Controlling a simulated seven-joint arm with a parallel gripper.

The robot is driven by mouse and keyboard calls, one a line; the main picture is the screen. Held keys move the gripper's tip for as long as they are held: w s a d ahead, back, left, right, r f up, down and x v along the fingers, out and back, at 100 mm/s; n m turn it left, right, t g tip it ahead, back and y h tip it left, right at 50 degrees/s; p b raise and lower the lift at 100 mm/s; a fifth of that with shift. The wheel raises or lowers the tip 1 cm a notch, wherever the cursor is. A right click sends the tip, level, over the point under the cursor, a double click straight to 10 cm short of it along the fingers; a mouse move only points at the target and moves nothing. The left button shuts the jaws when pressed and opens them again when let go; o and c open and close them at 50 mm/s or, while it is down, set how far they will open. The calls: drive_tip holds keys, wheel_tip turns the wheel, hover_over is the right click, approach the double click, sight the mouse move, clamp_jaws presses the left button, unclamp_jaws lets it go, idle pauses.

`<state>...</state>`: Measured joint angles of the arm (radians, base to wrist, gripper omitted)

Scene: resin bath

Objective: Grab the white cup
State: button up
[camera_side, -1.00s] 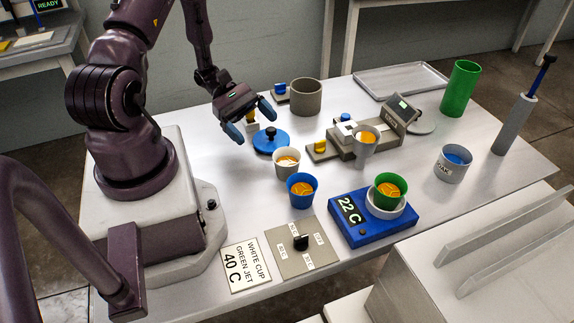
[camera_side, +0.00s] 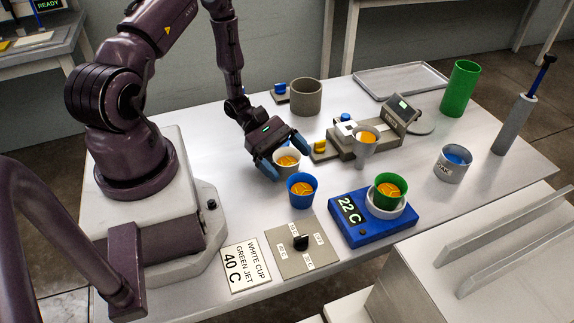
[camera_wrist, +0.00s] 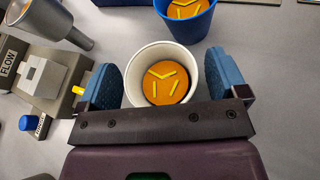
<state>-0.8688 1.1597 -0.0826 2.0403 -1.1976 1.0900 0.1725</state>
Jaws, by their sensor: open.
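The white cup (camera_side: 286,166) stands on the table with an orange, yellow-marked content inside. It also shows in the wrist view (camera_wrist: 138,64), upright between my two blue fingers. My gripper (camera_side: 286,158) is open around the cup, one finger on each side. The cup's lower part is partly hidden by the gripper in the wrist view.
A blue cup (camera_side: 301,190) stands close in front of the white cup. A green cup (camera_side: 388,192) sits on the blue 22 C device (camera_side: 372,222). A grey FLOW device (camera_side: 365,146) with a metal cup is to the right. A dial panel (camera_side: 301,248) lies in front.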

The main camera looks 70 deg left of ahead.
drive_tip(key=c, duration=1)
drive_tip(key=shift+r, duration=0.15)
